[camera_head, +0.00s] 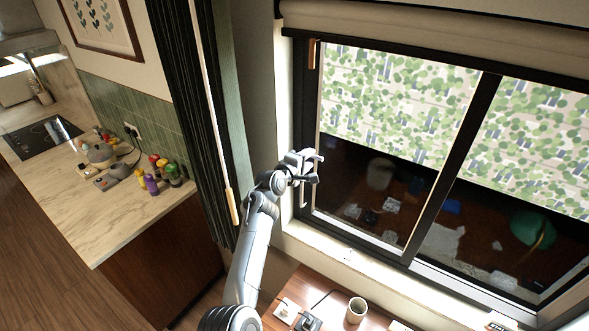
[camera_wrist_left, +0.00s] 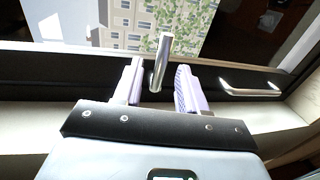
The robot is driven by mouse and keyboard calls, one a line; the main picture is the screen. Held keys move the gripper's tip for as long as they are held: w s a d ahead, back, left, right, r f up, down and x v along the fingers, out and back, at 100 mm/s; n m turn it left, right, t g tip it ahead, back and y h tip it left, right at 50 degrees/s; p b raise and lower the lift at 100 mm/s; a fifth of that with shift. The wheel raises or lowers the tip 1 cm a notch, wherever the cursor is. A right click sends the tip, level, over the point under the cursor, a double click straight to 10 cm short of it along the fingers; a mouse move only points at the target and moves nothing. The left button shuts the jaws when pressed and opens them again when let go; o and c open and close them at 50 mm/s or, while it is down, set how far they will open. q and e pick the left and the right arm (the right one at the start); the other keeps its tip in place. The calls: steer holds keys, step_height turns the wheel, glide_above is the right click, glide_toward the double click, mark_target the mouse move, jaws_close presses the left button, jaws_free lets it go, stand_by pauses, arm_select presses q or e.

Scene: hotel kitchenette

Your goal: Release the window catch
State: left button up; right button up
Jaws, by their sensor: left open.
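The window catch (camera_wrist_left: 161,60) is a shiny metal lever on the dark window frame. In the left wrist view it shows between the two fingers of my left gripper (camera_wrist_left: 158,72), with a gap on each side; I cannot tell how deep it sits between them. The jaws are open. In the head view my left gripper (camera_head: 307,165) is at the left upright of the window frame and mostly hides the catch. A metal pull handle (camera_wrist_left: 250,91) is on the frame to the right of the gripper in the wrist view. My right gripper is not in view.
A dark curtain (camera_head: 195,110) with a wand (camera_head: 233,205) hangs left of my arm. Below the window are a pale sill (camera_head: 350,268) and a wooden table with a cup (camera_head: 356,310). A counter (camera_head: 110,215) with bottles and small items is at the left.

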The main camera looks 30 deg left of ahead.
arm_select(q)
steer(key=s+r+b, duration=0.1)
steer(key=s, duration=0.8)
steer(key=shift+r+b, duration=0.35)
steer(key=shift+f, duration=0.1)
